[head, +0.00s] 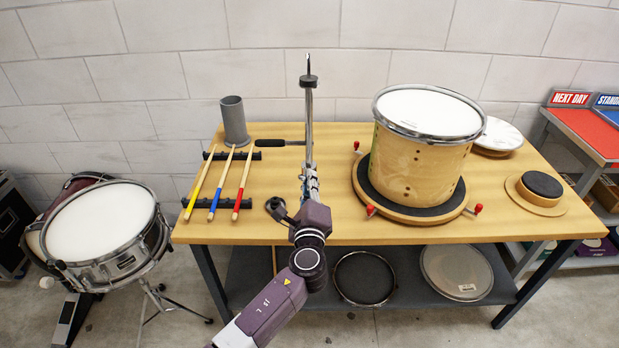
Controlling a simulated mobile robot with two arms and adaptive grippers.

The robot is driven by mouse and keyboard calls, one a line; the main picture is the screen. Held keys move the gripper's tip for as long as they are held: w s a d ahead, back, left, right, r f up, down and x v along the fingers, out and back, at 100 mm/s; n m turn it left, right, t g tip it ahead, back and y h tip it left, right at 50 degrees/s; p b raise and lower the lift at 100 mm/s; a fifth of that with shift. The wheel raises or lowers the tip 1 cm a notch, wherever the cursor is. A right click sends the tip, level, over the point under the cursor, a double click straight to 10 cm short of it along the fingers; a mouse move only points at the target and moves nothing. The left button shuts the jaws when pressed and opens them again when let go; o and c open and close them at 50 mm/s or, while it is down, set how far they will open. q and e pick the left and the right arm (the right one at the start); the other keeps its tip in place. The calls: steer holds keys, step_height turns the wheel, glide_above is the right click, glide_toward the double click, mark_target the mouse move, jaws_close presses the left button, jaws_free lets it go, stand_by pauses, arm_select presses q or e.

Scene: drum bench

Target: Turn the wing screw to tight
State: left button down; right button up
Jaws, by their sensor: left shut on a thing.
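A slim metal stand rod (309,125) with a dark cap on top rises upright near the middle of the bench. My left gripper (310,180) is at the lower part of this rod, with its fingers shut. The wing screw is hidden by the fingers, which appear to be closed on it. How far it is turned cannot be seen. My right gripper is out of view.
The wooden bench (320,228) holds three drumsticks on black racks (210,203), a grey cup (234,120), a dark-handled tool (278,142) and a wooden drum (418,160) on a round base. A snare drum (100,225) stands left. Bare wood lies between rod and drum.

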arm_select(q)
steer(key=m+p, duration=0.2)
steer(key=m, duration=0.3)
steer(key=shift+m, duration=0.3)
steer(key=m+p, duration=0.2)
steer(key=m, duration=0.1)
steer(key=shift+m, duration=0.4)
steer(key=shift+m+p, duration=0.35)
steer(key=shift+m, duration=0.25)
steer(key=shift+f+m, duration=0.1)
steer(key=shift+m, duration=0.2)
steer(key=c, duration=2.1)
jaws_free()
steer(key=s, duration=1.2)
